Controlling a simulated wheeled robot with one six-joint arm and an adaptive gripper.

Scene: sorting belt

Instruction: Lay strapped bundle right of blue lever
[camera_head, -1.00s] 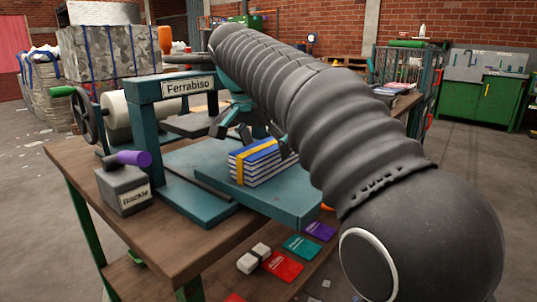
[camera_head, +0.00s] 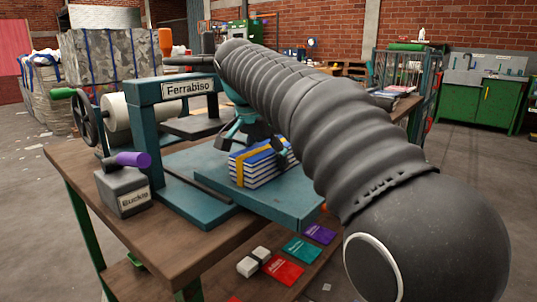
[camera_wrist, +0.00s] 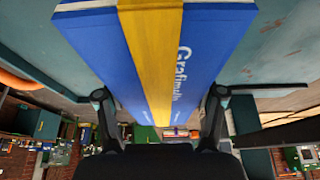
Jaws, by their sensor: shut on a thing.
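The strapped bundle (camera_head: 250,168) is a stack of blue-covered books with a yellow strap. It sits on the teal plate of the Ferrabiso press (camera_head: 205,179) in the head view. My gripper (camera_head: 256,142) is over it with one finger on each side, shut on it. In the wrist view the blue bundle (camera_wrist: 200,35) fills the top middle, its yellow strap running between the fingers of my gripper (camera_wrist: 160,105).
The press has a teal frame with a sign (camera_head: 188,89) and a handwheel (camera_head: 88,118) at left. The wooden bench (camera_head: 180,245) has bare room at its front. Coloured booklets (camera_head: 283,270) lie lower down, in front of the plate.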

